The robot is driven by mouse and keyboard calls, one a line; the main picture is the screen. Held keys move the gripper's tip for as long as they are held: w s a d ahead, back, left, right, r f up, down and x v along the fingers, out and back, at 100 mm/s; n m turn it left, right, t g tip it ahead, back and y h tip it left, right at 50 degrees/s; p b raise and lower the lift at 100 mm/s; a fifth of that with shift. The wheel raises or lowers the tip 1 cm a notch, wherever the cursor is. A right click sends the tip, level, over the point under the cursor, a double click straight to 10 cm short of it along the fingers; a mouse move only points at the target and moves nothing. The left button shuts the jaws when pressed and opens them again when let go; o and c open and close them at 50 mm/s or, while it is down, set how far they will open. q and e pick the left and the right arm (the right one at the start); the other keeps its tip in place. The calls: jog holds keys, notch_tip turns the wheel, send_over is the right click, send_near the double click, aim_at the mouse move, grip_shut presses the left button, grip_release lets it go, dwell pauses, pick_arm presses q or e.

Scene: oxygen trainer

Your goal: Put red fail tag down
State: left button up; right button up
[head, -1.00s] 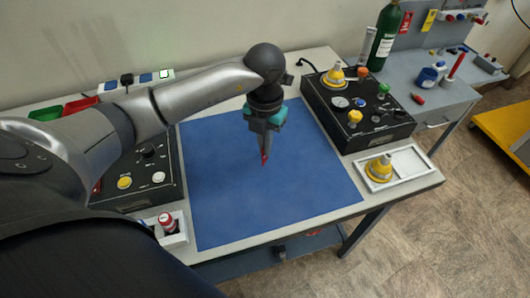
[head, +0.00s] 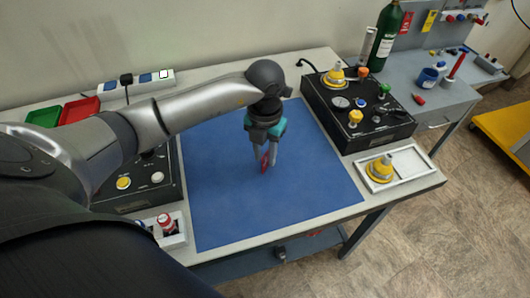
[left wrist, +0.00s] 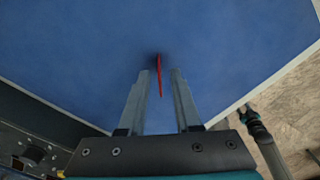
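The red fail tag (head: 264,164) shows between the fingertips of my left gripper (head: 265,169), low over the blue mat (head: 320,190). In the left wrist view the tag (left wrist: 159,75) is a thin red strip seen edge-on. The fingers of the left gripper (left wrist: 159,74) stand apart, with a gap on each side of the tag, so the gripper is open. A dark shadow lies on the mat by the tag's far end. I cannot tell whether the tag fully rests on the mat.
A black control box (head: 358,112) with knobs and a yellow fitting stands right of the mat. A white tray (head: 410,162) holds another yellow fitting (head: 380,168). Red (head: 80,111) and green (head: 45,117) bins sit at the back left. The mat around the gripper is clear.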

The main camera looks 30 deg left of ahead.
pick_arm(q)
jog(key=shift+r, duration=0.25)
notch_tip(320, 180, up, 12)
jog(key=p, duration=0.1)
jog(key=shift+f, duration=0.1)
dwell(0.5)
